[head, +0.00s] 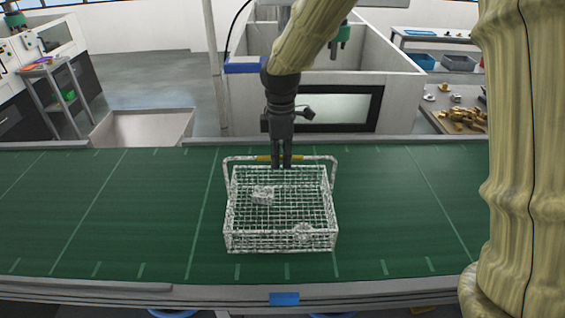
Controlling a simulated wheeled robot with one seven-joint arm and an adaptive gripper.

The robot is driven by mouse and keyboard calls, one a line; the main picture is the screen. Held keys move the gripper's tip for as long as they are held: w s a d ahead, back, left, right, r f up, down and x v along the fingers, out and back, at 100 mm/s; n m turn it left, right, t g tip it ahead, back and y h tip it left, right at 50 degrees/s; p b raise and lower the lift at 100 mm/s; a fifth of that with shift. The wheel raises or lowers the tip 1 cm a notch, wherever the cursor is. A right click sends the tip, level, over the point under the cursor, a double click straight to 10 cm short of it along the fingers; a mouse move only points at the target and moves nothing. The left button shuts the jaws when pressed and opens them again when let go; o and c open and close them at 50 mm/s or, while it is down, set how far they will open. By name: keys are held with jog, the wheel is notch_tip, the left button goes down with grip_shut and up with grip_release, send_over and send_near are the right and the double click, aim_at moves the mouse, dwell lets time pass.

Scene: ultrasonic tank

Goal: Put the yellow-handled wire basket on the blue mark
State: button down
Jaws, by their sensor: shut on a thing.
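The white wire basket (282,230) is at the middle of the green belt, with two small pale parts (263,194) inside it. Its handle rises at the far side and has a yellow grip (264,158). My gripper (281,162) points down from above and is shut on the handle at the yellow grip, hiding part of it. I cannot tell whether the basket touches the belt or hangs just above it. A blue mark (284,299) is on the near rail, in front of the basket and centred below it in the picture.
The green belt (110,215) is clear on both sides of the basket, with pale lines across it. Behind it stand a large walled tank or enclosure (400,95), a grey bin (143,128) and a side table with brownish parts (462,118). My arm blocks the right edge.

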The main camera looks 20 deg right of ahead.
jog(key=shift+s+d+f+p, duration=0.1)
jog(key=shift+d+f+p, duration=0.05)
jog(key=shift+f+p, duration=1.05)
jog(key=shift+f, duration=0.55)
jog(key=c, duration=1.5)
grip_release()
notch_tip(320, 180, up, 12)
jog(key=b, duration=0.5)
